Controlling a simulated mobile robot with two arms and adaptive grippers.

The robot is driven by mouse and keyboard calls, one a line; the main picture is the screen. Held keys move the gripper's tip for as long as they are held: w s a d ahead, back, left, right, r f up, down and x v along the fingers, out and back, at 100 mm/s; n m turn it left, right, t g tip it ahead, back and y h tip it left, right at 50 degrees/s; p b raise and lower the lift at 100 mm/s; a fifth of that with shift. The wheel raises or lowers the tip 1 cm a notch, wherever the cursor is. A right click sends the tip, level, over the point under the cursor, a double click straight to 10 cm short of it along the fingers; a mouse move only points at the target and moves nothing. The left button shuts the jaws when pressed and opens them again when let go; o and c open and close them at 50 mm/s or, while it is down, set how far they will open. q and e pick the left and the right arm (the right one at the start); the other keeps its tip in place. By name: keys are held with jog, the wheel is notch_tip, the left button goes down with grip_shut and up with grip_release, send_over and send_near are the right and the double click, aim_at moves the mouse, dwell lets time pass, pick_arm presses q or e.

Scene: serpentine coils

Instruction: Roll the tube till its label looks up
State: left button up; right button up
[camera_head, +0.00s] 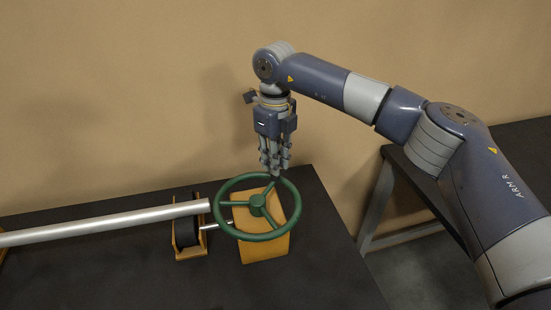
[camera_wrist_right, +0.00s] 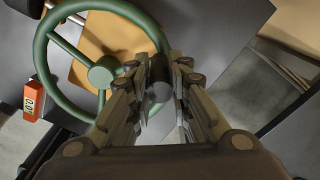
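The tube (camera_head: 110,224) is a long silvery cylinder lying across the left of the dark table in the head view; its label is not visible. A green handwheel (camera_head: 258,205) with a hub and spokes stands tilted near the tube's right end, and also shows in the right wrist view (camera_wrist_right: 102,75). My right gripper (camera_head: 275,172) points down at the wheel's far rim. In the right wrist view its fingers (camera_wrist_right: 162,68) stand on both sides of a small grey piece (camera_wrist_right: 158,90); whether they press on it is unclear. My left gripper is not in view.
A wooden support (camera_head: 192,250) with a dark roller (camera_head: 186,232) stands by the tube's right end. A wooden block (camera_head: 265,246) sits under the wheel. An orange-red box with a numeric display (camera_wrist_right: 34,102) lies left of the wheel. The table's right front (camera_head: 335,270) is clear.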

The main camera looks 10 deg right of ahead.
jog(key=shift+o, duration=0.3)
jog(key=shift+r, duration=0.1)
jog(key=shift+r, duration=0.2)
notch_tip(320, 180, up, 12)
jog(key=shift+f, duration=0.2)
dwell(0.3)
